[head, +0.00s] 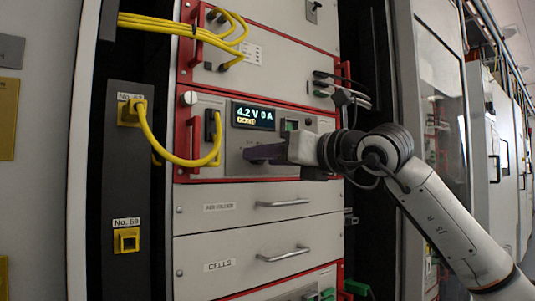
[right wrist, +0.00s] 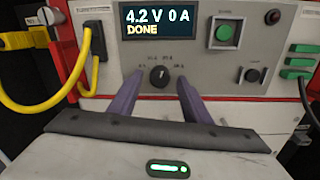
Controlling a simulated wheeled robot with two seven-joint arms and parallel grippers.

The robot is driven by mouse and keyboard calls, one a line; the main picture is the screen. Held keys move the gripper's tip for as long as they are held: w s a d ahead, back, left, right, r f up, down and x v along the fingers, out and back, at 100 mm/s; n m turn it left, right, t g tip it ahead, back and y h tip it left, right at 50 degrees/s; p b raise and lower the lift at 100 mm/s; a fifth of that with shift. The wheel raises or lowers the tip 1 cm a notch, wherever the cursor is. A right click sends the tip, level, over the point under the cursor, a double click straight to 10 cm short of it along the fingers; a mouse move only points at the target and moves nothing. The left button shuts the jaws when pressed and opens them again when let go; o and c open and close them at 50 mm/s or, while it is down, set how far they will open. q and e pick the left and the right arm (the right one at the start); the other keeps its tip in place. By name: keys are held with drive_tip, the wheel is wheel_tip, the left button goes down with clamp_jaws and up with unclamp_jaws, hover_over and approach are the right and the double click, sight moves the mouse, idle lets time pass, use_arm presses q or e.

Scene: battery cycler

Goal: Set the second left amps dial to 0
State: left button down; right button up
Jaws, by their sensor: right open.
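A small black dial (right wrist: 160,77) sits on the grey cycler panel in the right wrist view, below a display (right wrist: 157,23) reading "4.2 V 0 A DONE". Its small pale mark seems to point roughly up; the scale labels around it are too small to read surely. My right gripper (right wrist: 160,84) is open, its two purple fingers on either side of the dial. I cannot tell whether they touch it. In the head view the right gripper (head: 252,153) is at the panel below the display (head: 253,115) and hides the dial. My left gripper is not in view.
A yellow cable (head: 180,160) loops from the panel's left plug to a socket. Red handles (head: 193,140) stick out. Drawers (head: 255,205) lie below.

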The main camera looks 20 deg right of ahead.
drive_tip(key=shift+w+a, duration=0.1)
drive_tip(key=c, duration=1)
drive_tip(key=shift+c, duration=0.2)
drive_tip(key=shift+n, duration=0.3)
drive_tip(key=n+p, duration=0.3)
drive_tip(key=n, duration=1.1)
drive_tip(key=shift+r+n+h, duration=0.1)
drive_tip(key=shift+n+h, duration=0.3)
drive_tip(key=o, duration=1)
